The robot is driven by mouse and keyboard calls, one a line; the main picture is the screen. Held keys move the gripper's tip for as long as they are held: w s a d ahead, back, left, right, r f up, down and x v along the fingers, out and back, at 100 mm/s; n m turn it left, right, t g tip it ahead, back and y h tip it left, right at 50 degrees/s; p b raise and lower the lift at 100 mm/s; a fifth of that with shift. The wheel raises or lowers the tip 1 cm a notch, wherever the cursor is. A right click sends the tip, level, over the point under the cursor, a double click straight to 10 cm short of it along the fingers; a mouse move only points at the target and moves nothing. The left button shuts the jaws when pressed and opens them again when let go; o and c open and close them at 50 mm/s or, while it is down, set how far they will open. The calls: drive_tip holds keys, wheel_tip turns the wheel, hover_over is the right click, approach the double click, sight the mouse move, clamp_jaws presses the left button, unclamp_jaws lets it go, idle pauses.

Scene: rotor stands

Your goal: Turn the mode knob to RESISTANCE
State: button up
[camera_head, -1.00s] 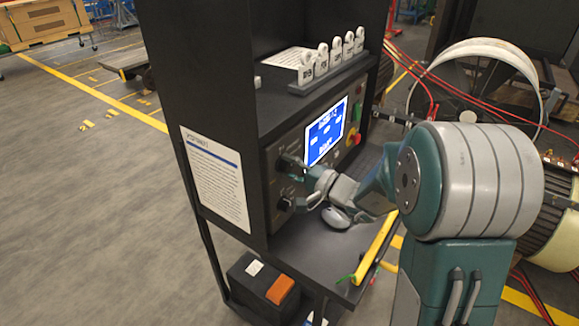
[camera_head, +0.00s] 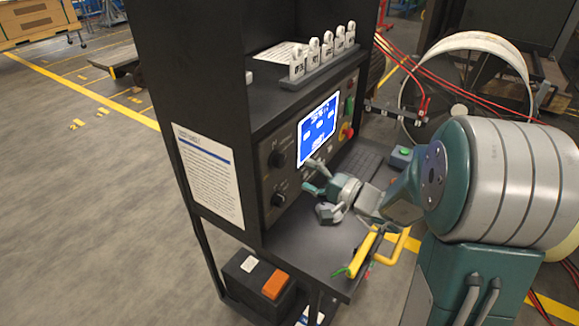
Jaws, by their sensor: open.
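A dark control panel stands in a black cabinet, with two black knobs at its left side. The upper knob (camera_head: 277,158) and the lower knob (camera_head: 278,199) both show clear of my gripper. Their labels are too small to read, so I cannot tell which is the mode knob or where it points. A blue screen (camera_head: 318,128) with white text is right of the knobs. My gripper (camera_head: 311,176) is open and empty, in front of the panel just below the screen, right of both knobs and apart from them.
A shelf (camera_head: 262,108) above carries a row of white tags (camera_head: 324,52). A red button (camera_head: 346,132) is right of the screen. A sheet (camera_head: 208,175) hangs on the cabinet side.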

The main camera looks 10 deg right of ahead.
drive_tip(key=v, duration=0.4)
drive_tip(key=shift+s+d+f, duration=0.1)
drive_tip(key=shift+s+d, duration=0.1)
drive_tip(key=shift+s, duration=0.05)
drive_tip(key=s+a+n+g+h, duration=0.2)
drive_tip(key=s+a+n+g, duration=0.4)
drive_tip(key=s+a+g, duration=0.6)
drive_tip(key=s+d+r+n+t+h, duration=0.3)
drive_tip(key=s+d+r+t+h, duration=0.1)
drive_tip(key=s+d+h, duration=0.4)
drive_tip(key=h, duration=0.2)
drive_tip(key=shift+d+t+h, duration=0.4)
